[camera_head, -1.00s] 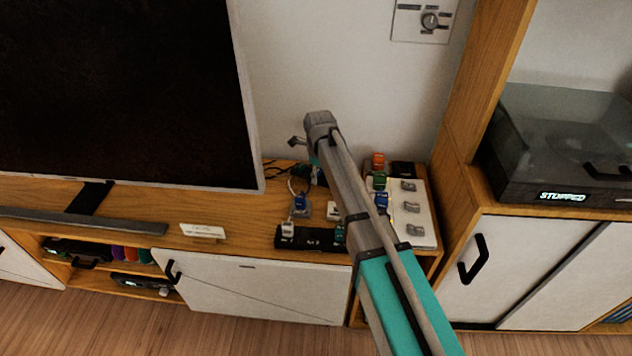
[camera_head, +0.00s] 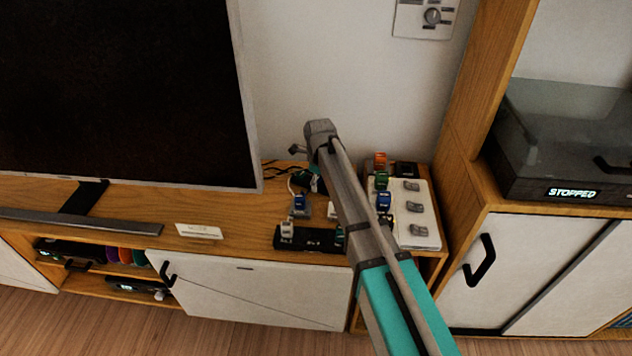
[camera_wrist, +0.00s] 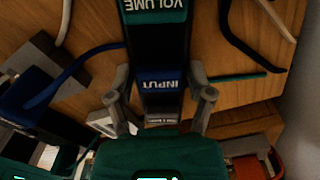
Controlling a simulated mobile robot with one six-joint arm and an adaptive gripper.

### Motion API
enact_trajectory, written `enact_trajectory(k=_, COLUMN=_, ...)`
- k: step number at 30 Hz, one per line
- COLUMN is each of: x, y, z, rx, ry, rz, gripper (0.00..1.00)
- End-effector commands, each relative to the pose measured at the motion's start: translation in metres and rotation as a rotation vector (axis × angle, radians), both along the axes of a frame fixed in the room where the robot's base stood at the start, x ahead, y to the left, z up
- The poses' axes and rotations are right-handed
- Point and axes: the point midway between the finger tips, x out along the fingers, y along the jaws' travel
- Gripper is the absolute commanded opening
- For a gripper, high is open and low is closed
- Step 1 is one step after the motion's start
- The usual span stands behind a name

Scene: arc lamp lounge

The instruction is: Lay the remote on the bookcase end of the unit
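The remote (camera_wrist: 160,50) is a long dark bar with a green band reading VOLUME and a blue band reading INPUT, both upside down in the wrist view. It runs from the top edge down toward my teal gripper body. My gripper (camera_wrist: 160,82) has a grey finger close against each side of the remote and appears shut on it. In the head view my arm covers most of the gripper and the remote, over the right part of the wooden unit (camera_head: 240,220). The bookcase end (camera_head: 470,170) stands at the right, with a tall wooden upright.
Around my gripper are a black power strip (camera_head: 310,240), a blue plug (camera_head: 300,202), cables and a white panel (camera_head: 420,240) with grey pieces. An orange block (camera_head: 380,161) stands behind. A turntable (camera_head: 560,140) reading STOPPED occupies the right end. A large TV (camera_head: 120,90) stands left.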

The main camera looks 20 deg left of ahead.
Motion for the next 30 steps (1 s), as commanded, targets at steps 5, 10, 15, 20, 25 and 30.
enact_trajectory(k=5, x=0.000, y=0.000, z=0.000, rx=0.000, ry=0.000, rz=0.000, gripper=0.99)
enact_trajectory(k=10, x=0.000, y=0.000, z=0.000, rx=0.000, ry=0.000, rz=0.000, gripper=1.00)
enact_trajectory(k=15, x=0.000, y=0.000, z=0.000, rx=0.000, ry=0.000, rz=0.000, gripper=1.00)
enact_trajectory(k=20, x=0.000, y=0.000, z=0.001, rx=0.000, ry=0.000, rz=-0.001, gripper=1.00)
enact_trajectory(k=25, x=0.000, y=0.000, z=0.006, rx=0.000, ry=0.000, rz=-0.001, gripper=1.00)
enact_trajectory(k=30, x=0.000, y=-0.001, z=0.016, rx=0.000, ry=0.000, rz=-0.001, gripper=1.00)
